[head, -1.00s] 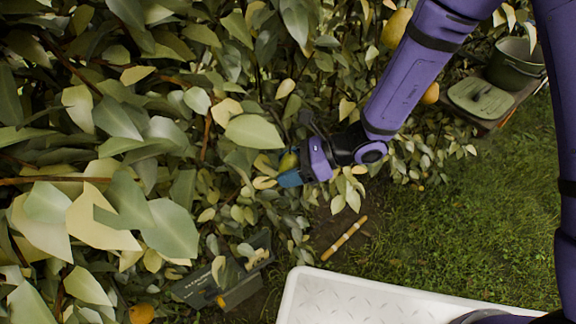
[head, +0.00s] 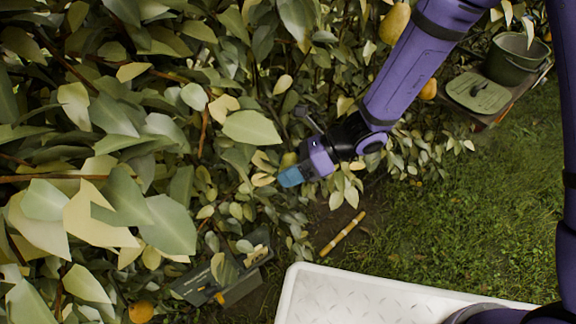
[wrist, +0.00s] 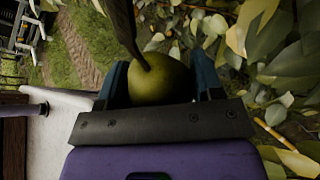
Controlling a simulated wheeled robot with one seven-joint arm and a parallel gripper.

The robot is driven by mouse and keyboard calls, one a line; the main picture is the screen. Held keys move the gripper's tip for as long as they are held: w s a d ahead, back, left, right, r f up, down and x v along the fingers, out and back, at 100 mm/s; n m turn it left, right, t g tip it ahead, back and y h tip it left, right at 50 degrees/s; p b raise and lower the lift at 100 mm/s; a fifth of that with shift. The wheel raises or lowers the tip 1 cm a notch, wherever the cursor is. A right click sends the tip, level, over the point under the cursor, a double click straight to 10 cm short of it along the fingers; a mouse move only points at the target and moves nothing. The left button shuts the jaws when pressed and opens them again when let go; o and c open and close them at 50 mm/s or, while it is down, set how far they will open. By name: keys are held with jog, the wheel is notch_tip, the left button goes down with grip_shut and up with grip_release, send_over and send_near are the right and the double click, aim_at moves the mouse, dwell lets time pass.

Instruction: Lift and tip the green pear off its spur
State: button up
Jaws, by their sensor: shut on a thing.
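The green pear (wrist: 160,80) sits between the two blue fingers of my gripper (wrist: 160,85) in the wrist view, with a finger against each side. A dark stem or spur (wrist: 128,35) runs up from the pear's top in that view. In the head view my gripper (head: 290,176) is at the edge of the foliage, and only a small part of the pear (head: 289,160) shows beside the blue finger. Whether the stem is still joined to the branch cannot be told.
Dense leaves and branches (head: 160,222) fill the left. A dark crate (head: 240,286) stands low among them. A striped stick (head: 342,233) lies on the soil. A white platform (head: 370,293) is in front. A green pot (head: 516,60) and its lid (head: 478,93) are at the upper right.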

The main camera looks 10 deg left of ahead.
jog(key=shift+s, duration=0.1)
dwell(0.3)
jog(key=shift+s+d+r+m+g+h, duration=0.25)
jog(key=shift+s+m+g+h, duration=0.1)
jog(key=shift+m+g, duration=0.15)
jog(key=shift+s+d+r+m+g+h, duration=0.2)
jog(key=shift+s+r+m+g+h, duration=0.1)
jog(key=shift+m, duration=0.2)
jog(key=shift+s+d+r+m+g, duration=0.2)
jog(key=shift+s+r+m+g, duration=0.15)
jog(key=shift+m+g, duration=0.15)
dwell(0.6)
jog(key=shift+s+d+f, duration=0.2)
jog(key=shift+s+d, duration=0.25)
jog(key=shift+s, duration=0.25)
jog(key=shift+s+d+f, duration=0.15)
jog(key=shift+s+d, duration=0.25)
jog(key=shift+s, duration=0.3)
jog(key=shift+s+d+f, duration=0.2)
jog(key=shift+s+d, duration=0.25)
jog(key=shift+s, duration=0.25)
